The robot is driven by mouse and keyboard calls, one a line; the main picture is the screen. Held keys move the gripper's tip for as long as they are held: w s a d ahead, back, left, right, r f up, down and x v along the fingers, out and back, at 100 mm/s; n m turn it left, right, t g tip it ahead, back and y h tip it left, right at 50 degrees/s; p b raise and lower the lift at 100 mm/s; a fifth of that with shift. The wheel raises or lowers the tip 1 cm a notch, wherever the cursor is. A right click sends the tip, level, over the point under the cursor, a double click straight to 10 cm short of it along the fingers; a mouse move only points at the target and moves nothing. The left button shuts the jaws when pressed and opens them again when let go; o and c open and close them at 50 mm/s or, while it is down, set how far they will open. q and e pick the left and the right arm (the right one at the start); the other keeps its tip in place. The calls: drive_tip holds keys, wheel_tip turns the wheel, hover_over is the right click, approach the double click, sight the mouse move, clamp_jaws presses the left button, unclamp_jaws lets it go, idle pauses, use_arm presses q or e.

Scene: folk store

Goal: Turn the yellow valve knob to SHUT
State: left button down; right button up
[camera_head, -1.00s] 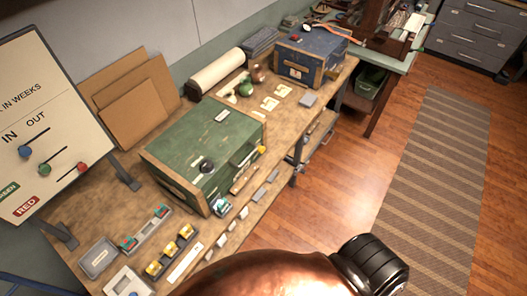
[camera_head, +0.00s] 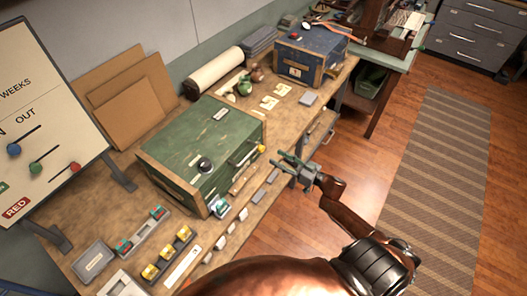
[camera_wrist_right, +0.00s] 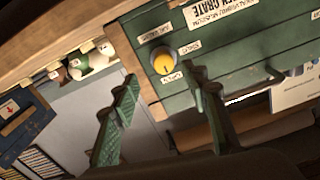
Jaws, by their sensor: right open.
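The yellow valve knob (camera_wrist_right: 164,63) is on the end of the green crate (camera_wrist_right: 205,55), with small white labels around it. The label wording is too small to read surely. In the head view the knob (camera_head: 261,149) shows as a small yellow spot at the right end of the green crate (camera_head: 185,160). My right gripper (camera_head: 284,160) is open and empty, a little to the right of the knob and apart from it. In the right wrist view its two fingers (camera_wrist_right: 162,86) stand apart, with the knob beyond them, between their tips. My left gripper is not in view.
The green crate stands on a wooden workbench (camera_head: 75,217). A blue crate (camera_head: 308,62) stands at the bench's far end. Small parts and trays (camera_head: 93,259) lie along the near side. A whiteboard (camera_head: 45,110) stands at left.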

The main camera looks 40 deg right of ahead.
sight(263, 150)
drive_tip(key=shift+a+r+x, duration=0.1)
drive_tip(key=shift+r+x, duration=0.1)
drive_tip(key=shift+x, duration=1.8)
drive_tip(key=shift+a+r+x, duration=0.1)
drive_tip(key=shift+r+x, duration=0.05)
drive_tip(key=shift+x, duration=1.8)
drive_tip(key=shift+c, duration=0.6)
clamp_jaws()
